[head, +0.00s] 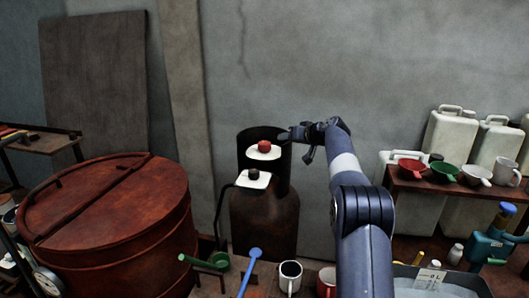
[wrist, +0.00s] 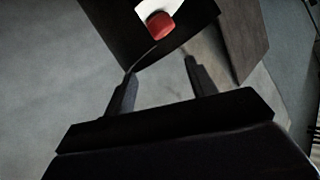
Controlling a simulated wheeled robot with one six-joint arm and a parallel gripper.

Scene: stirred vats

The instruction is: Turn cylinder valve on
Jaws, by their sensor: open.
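A brown gas cylinder (head: 264,222) stands against the wall, with a dark open collar (head: 246,142) around its top. A red knob (head: 264,145) shows on a white plate inside the collar. A black knob (head: 254,174) sits on a second white plate in front, lower down. My gripper (head: 296,148) is open and empty at the collar's right side, apart from the red knob. In the wrist view the red knob (wrist: 160,25) lies ahead of and between the two fingers (wrist: 159,65), on a white patch. The cylinder's valve stem is hidden.
A large rusty lidded vat (head: 110,215) stands close on the left. A shelf (head: 440,185) with colored cups and white jugs is on the right. Mugs (head: 290,275) and a blue ladle (head: 250,268) are in front. The wall above the cylinder is clear.

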